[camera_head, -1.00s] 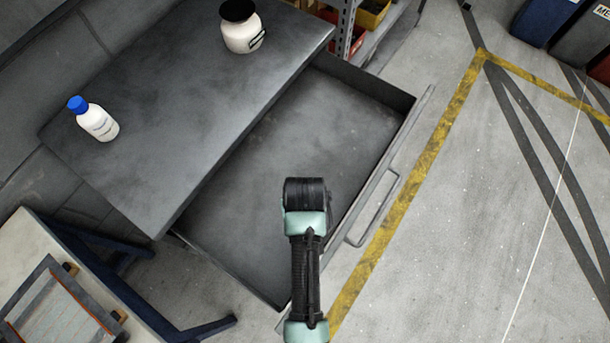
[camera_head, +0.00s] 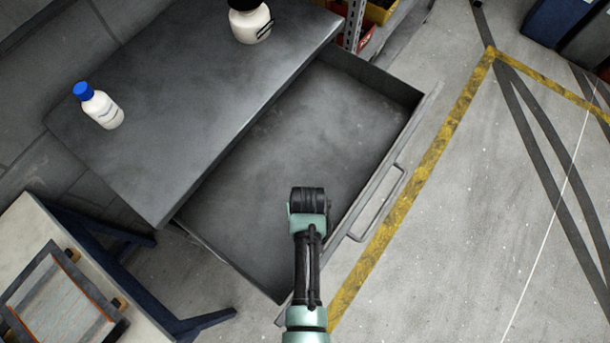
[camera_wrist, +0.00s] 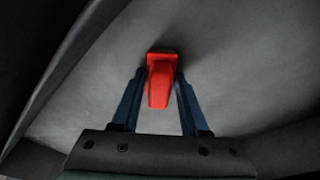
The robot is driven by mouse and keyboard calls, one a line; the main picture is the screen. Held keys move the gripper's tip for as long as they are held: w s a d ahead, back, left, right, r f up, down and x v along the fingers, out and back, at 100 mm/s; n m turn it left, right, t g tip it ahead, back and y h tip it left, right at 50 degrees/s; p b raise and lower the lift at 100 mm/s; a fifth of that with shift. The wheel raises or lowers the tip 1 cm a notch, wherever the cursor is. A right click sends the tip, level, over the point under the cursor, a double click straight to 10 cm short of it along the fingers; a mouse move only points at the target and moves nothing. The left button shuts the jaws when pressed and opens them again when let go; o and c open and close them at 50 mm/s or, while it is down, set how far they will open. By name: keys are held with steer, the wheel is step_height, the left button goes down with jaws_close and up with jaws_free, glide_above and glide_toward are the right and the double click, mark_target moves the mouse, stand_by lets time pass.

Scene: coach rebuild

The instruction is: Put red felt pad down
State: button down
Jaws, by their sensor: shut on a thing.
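The red felt pad (camera_wrist: 160,82) shows in the wrist view, held between the two dark blue fingers of my gripper (camera_wrist: 161,88). My gripper is shut on it. Behind the pad is the grey floor of the open drawer (camera_head: 300,130); I cannot tell whether the pad touches it. In the head view my arm reaches over the drawer's front part, and the fingers and the pad are hidden behind my wrist. The rest of the drawer floor looks empty.
The grey cabinet top (camera_head: 190,90) overhangs the drawer's back. On it stand a white bottle with a blue cap (camera_head: 103,109) and a cream jar with a dark lid (camera_head: 249,24). A bench with a framed panel (camera_head: 60,300) is at lower left.

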steer(key=shift+c, duration=2.1)
jaws_free()
steer(key=shift+f, duration=0.1)
